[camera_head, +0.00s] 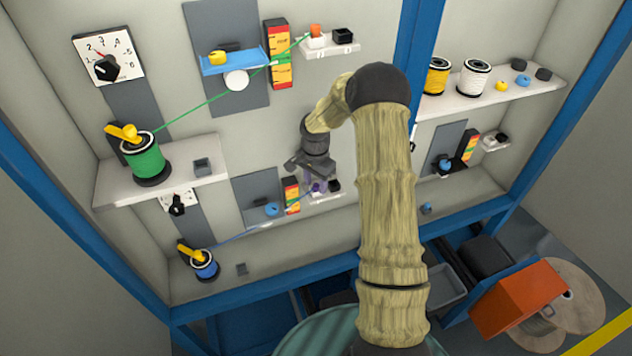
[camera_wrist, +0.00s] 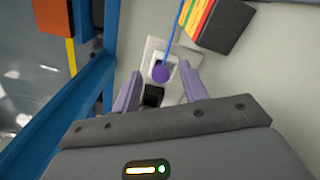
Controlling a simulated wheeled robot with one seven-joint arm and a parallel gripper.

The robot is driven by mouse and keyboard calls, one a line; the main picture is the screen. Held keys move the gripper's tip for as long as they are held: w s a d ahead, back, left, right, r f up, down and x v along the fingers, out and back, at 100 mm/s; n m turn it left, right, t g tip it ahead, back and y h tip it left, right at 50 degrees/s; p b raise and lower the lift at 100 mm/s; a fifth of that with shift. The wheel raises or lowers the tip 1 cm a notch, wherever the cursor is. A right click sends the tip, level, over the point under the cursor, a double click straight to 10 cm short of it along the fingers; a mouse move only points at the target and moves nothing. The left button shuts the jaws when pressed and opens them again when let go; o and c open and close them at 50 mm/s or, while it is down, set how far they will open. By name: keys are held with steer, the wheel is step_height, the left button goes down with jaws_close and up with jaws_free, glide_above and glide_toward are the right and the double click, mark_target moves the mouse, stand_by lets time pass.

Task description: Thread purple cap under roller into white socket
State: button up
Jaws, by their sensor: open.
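The purple cap (camera_wrist: 160,73) is at the white socket (camera_wrist: 151,61) in the wrist view, with the socket's white rim around it; how deep it sits is unclear. It also shows small in the head view (camera_head: 316,187). The blue cable (camera_wrist: 175,30) runs from the cap. In the head view, the cable goes from the blue spool (camera_head: 204,266) past the low side of the blue roller (camera_head: 272,209) to the socket. My gripper (camera_wrist: 160,72) is open, its purple fingers on either side of the cap with gaps visible.
A black block (camera_wrist: 152,95) stands beside the socket, between my fingers. A striped orange, yellow and green block (camera_head: 291,195) stands left of the socket. A green cable (camera_head: 210,99) runs above to an orange cap (camera_head: 315,30). A blue post (camera_head: 415,45) stands to the right.

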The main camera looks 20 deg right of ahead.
steer(key=shift+w+r, duration=0.3)
steer(key=shift+r, duration=0.1)
step_height(320, 180, up, 11)
steer(key=b, duration=0.4)
steer(key=shift+s+r, duration=0.2)
steer(key=shift+s, duration=0.05)
steer(key=o, duration=1.1)
steer(key=shift+s, duration=0.1)
steer(key=shift+c, duration=0.2)
steer(key=shift+f, duration=0.1)
